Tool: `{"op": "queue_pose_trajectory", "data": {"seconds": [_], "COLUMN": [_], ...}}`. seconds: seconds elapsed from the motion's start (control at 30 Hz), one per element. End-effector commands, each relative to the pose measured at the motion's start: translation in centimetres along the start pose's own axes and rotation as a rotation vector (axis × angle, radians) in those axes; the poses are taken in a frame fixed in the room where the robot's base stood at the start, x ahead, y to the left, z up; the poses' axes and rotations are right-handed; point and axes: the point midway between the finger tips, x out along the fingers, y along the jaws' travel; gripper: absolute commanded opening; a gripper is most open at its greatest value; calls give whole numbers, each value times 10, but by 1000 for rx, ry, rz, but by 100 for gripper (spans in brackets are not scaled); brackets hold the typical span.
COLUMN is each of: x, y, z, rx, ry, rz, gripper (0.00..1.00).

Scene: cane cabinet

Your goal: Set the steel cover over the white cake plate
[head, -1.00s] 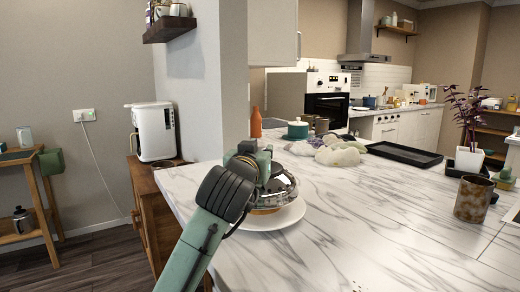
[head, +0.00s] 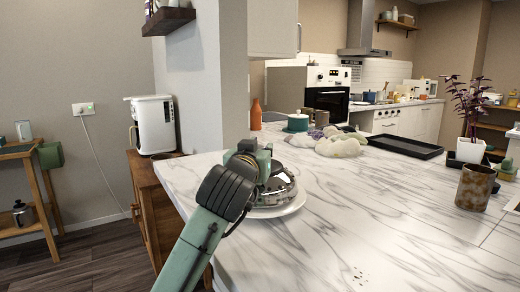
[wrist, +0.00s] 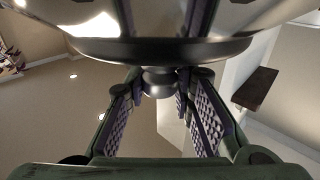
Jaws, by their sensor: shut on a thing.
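The shiny steel cover (head: 280,186) sits low over the white cake plate (head: 290,208) near the left edge of the marble counter. The plate's rim shows around the cover's front and right. No cake shows beneath the cover in the head view. My gripper (wrist: 160,88) is shut on the cover's knob. My arm hides the left part of the cover and plate in the head view, so I cannot tell whether the cover's rim touches the plate all round.
On the marble counter (head: 370,215) stand a teal pot (head: 298,123), an orange bottle (head: 256,115), a pale cloth-like heap (head: 338,146), a black tray (head: 405,146) and a brown cup (head: 475,187). The counter right of the plate is clear. A wall column (head: 233,80) rises behind.

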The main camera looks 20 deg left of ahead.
Motion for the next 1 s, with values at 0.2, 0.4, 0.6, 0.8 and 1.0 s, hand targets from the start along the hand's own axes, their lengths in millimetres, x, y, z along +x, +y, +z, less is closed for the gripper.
{"op": "queue_pose_trajectory", "data": {"seconds": [0.2,0.4,0.6,0.8,1.0], "x": [0,0,0,0,0], "y": [0,0,0,0,0], "z": [4,6,7,7,8], "rx": [0,1,1,0,0], "ry": [2,2,1,0,-2], "rz": [0,0,0,0,0], "gripper": [0,25,39,46,46]}}
